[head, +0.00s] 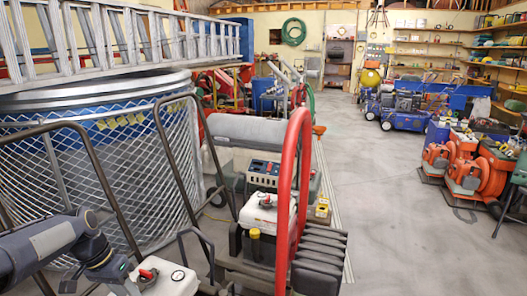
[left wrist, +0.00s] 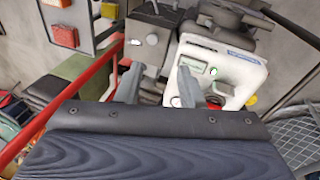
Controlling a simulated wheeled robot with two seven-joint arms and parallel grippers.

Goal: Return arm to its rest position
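My left arm (head: 50,240) comes in from the left edge in the head view. It is bent, and its wrist end reaches the bottom of the picture beside a white machine with a red part on top (head: 165,281). The fingers cannot be made out there. In the left wrist view my left gripper (left wrist: 159,85) has two grey fingers spread apart, with nothing held between them. Beyond the fingers are a grey box (left wrist: 149,42) and a white machine (left wrist: 232,70); whether the fingers touch either cannot be told. My right arm and gripper are not in view.
Dark tubular handles (head: 100,170) stand close to my left arm. A mesh-sided blue tank (head: 140,170) and an aluminium ladder (head: 120,40) are behind. A large red hose arch (head: 283,200) rises mid-picture. The grey floor (head: 400,215) to the right is open, with orange blowers (head: 465,170) beyond.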

